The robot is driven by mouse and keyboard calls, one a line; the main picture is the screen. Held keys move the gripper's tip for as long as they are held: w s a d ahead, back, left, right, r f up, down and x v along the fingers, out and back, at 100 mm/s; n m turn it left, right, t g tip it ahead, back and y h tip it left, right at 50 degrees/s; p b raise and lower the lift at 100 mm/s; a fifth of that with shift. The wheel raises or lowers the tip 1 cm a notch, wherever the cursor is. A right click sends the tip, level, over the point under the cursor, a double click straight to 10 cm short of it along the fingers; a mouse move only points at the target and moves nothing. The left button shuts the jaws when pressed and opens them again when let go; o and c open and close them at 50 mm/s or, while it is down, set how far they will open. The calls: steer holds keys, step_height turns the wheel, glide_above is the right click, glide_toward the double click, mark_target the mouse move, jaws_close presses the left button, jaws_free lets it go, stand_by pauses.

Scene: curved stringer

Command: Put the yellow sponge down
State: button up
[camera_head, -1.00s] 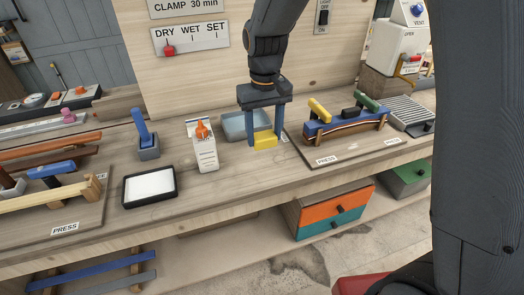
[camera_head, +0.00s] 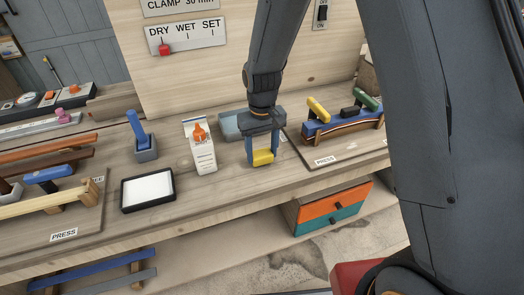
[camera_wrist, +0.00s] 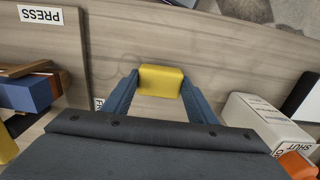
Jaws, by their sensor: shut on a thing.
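The yellow sponge (camera_head: 263,157) is between the two blue fingers of my gripper (camera_head: 262,160), low over the wooden bench top in the head view. In the wrist view the sponge (camera_wrist: 161,81) sits between the fingertips, with bench wood around it. My gripper is shut on it. I cannot tell whether the sponge's underside touches the bench.
A white carton with an orange cap (camera_head: 201,147) stands left of my gripper. A grey-blue tray (camera_head: 233,126) is behind it, partly hidden. A press board with a blue clamped piece (camera_head: 340,127) is to the right. A black-rimmed white pad (camera_head: 148,189) lies left; bench is clear in front.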

mark_target(262, 153)
steer(key=shift+f, duration=0.25)
steer(key=shift+f, duration=0.1)
steer(key=o, duration=1.1)
step_height(262, 153, up, 12)
steer(key=b, duration=0.3)
steer(key=s+d+f+m+t, duration=0.1)
steer(key=s+d+f+m, duration=0.1)
steer(key=s+d, duration=1.3)
steer(key=shift+f+m, duration=0.4)
steer(key=shift+m, duration=0.2)
